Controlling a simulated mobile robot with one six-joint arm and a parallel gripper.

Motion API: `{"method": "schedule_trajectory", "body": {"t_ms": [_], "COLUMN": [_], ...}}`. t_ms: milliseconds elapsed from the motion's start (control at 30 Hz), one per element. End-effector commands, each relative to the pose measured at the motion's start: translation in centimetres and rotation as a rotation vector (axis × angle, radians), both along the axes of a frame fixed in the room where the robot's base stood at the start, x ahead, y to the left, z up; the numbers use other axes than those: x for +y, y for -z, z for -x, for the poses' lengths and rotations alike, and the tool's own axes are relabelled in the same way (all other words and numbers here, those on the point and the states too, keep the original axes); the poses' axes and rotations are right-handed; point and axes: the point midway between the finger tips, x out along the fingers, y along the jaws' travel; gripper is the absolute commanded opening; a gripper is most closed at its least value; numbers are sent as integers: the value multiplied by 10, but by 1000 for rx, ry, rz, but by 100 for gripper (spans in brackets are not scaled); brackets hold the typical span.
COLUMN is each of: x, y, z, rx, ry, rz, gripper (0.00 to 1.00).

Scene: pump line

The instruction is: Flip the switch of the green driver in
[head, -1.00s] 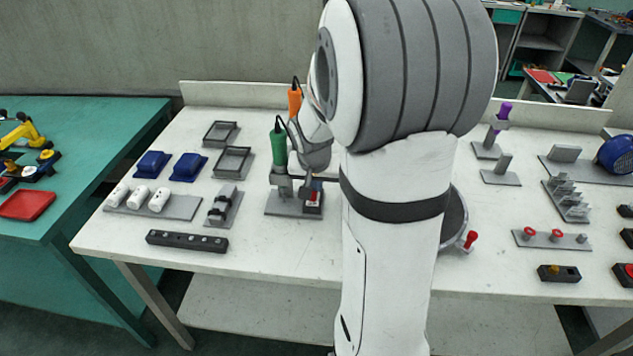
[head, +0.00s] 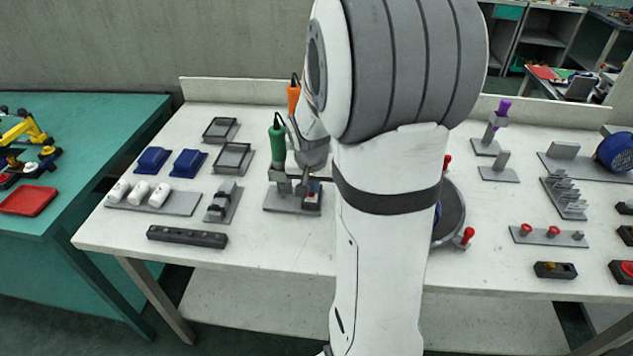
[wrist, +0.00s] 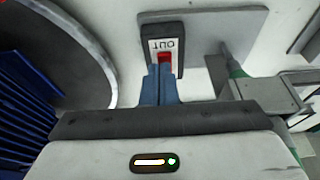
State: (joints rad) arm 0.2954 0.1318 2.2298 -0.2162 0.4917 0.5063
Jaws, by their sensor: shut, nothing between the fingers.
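The green driver (head: 277,142) stands upright in a grey stand on a grey base plate (head: 285,204) in the head view. A small dark switch box (head: 312,200) with red on it sits at the right of that plate. In the wrist view the switch box (wrist: 176,34) shows a white label that reads OUT upside down, and a red switch (wrist: 165,61) below it. My gripper (wrist: 160,72) is shut and empty, its fingertips at the red switch. I cannot tell whether they touch it. The fingers hide part of the switch.
An orange driver (head: 293,96) stands behind the green one. A round grey turntable (head: 452,212) with red knobs is to the right, partly hidden by my arm. Blue blocks (head: 187,164), grey trays (head: 233,158) and a dark bar (head: 187,237) lie to the left.

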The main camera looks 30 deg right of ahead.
Motion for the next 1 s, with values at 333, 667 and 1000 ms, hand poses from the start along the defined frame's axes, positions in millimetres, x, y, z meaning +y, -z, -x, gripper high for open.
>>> {"method": "schedule_trajectory", "body": {"t_ms": [333,667,1000], "x": [-1,-1,2], "y": [-13,-78,-133], "z": [-1,-1,4], "rx": [-1,-6,-2], "ry": [0,1,1], "rz": [1,2,1], "gripper": [0,0,0]}}
